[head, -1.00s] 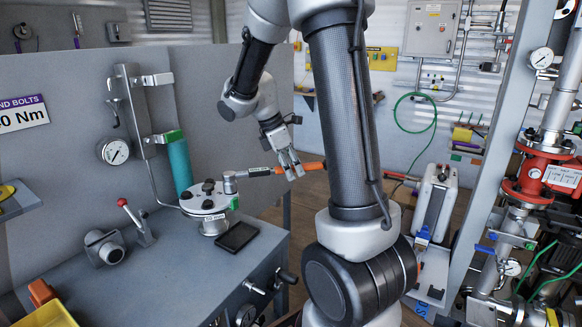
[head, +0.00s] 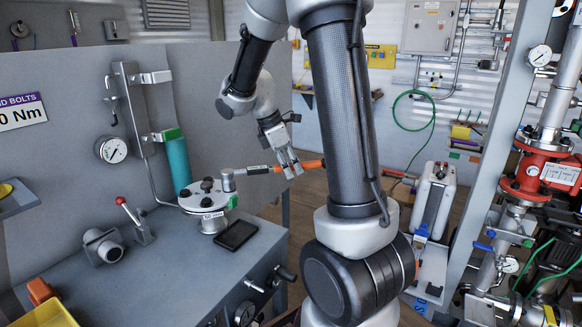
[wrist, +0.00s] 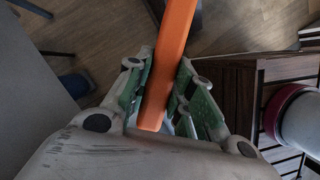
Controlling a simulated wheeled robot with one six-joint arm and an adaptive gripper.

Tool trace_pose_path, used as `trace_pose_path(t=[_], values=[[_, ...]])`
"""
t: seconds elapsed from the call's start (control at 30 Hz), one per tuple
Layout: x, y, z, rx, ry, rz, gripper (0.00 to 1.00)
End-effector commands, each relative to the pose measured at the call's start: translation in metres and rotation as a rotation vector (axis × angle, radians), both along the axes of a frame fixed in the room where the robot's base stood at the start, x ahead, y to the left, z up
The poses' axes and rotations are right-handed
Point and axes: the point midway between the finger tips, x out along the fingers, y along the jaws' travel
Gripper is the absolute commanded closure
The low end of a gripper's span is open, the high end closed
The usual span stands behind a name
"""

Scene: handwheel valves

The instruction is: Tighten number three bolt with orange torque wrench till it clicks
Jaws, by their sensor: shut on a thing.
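The orange torque wrench (head: 262,169) lies roughly level, its head over the right side of the bolted flange (head: 207,198) on the grey bench. My gripper (head: 292,168) is shut on the wrench's orange handle, right of the flange. In the wrist view the orange handle (wrist: 170,62) runs between the green-padded fingers of my gripper (wrist: 160,88). Several dark bolts (head: 207,184) stand on the flange's top. The wrench's head appears to sit on a bolt at the right; that bolt and its number are hidden.
A black tablet-like plate (head: 236,235) lies in front of the flange. A red-knobbed lever (head: 134,218) is on the bench at left. Red valve pipework (head: 541,172) stands at far right.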

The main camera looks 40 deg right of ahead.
Motion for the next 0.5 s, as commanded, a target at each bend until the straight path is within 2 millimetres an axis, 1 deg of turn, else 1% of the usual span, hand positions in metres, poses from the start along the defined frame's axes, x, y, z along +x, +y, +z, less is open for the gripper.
trace_pose_path(t=[0.03, 0.13, 0.5], values=[[0.0004, -0.0001, 0.0003, 0.000, -0.001, 0.000, 0.82], [0.0003, 0.0000, 0.0003, 0.000, -0.001, 0.000, 1.00], [0.0000, -0.0003, 0.0004, 0.001, 0.000, 0.000, 1.00]])
